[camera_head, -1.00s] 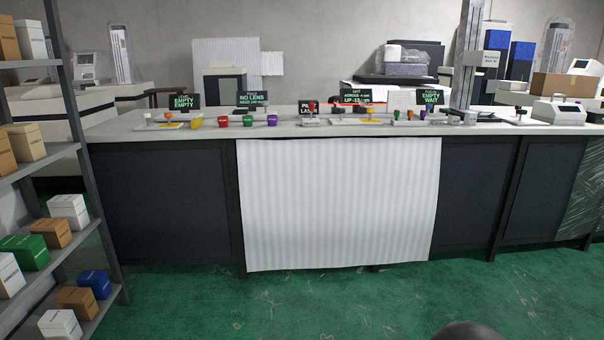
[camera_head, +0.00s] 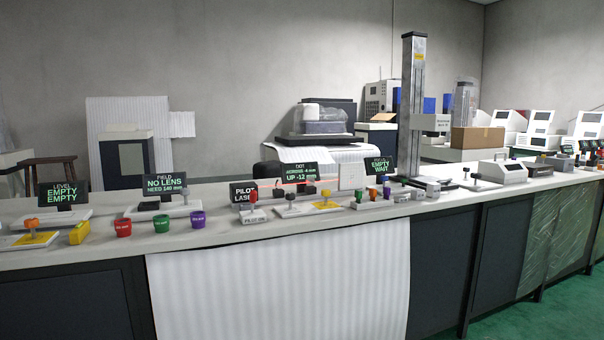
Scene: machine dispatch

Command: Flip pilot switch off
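The black sign reading PILOT LASER (camera_head: 243,191) stands on the long counter in the head view, a little left of the picture's middle. Just in front of it is the pilot switch (camera_head: 253,214), a small pale base with a red-topped lever standing up. Lettering on its front edge is too small to read surely. A thin red line (camera_head: 292,183) shows to its right, across the sign with the ACROSS and UP readings. My gripper is not in view.
Left of the switch stand red, green and purple cups (camera_head: 161,223) and a NO LENS sign (camera_head: 165,184). To the right are a yellow-marked plate (camera_head: 327,205), small knobbed blocks and a tall metal column (camera_head: 412,105). A white corrugated sheet (camera_head: 275,290) hangs down the counter front.

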